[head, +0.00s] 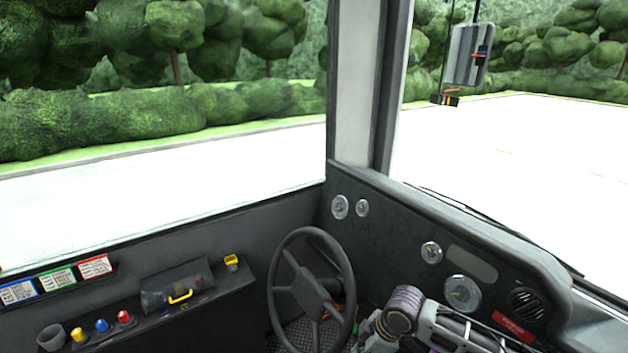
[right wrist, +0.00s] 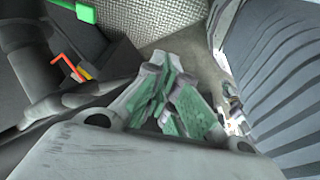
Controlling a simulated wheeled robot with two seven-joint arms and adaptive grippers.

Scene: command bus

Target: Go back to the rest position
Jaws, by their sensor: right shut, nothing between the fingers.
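My right gripper (right wrist: 172,88) shows in the right wrist view, with its green-padded fingers together and nothing between them. It points down towards the floor and touches nothing that I can make out. In the head view, part of my arm enters at the bottom right, in front of the dashboard, and I cannot make out its fingers there. My left gripper is in neither view.
The steering wheel (head: 311,290) stands in front of the dashboard (head: 385,225). A side console (head: 215,300) carries colored knobs. In the right wrist view, a ribbed grey seat (right wrist: 285,85) is close on the right, and an orange lever (right wrist: 68,66) is at left. Textured floor (right wrist: 190,25) lies beyond.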

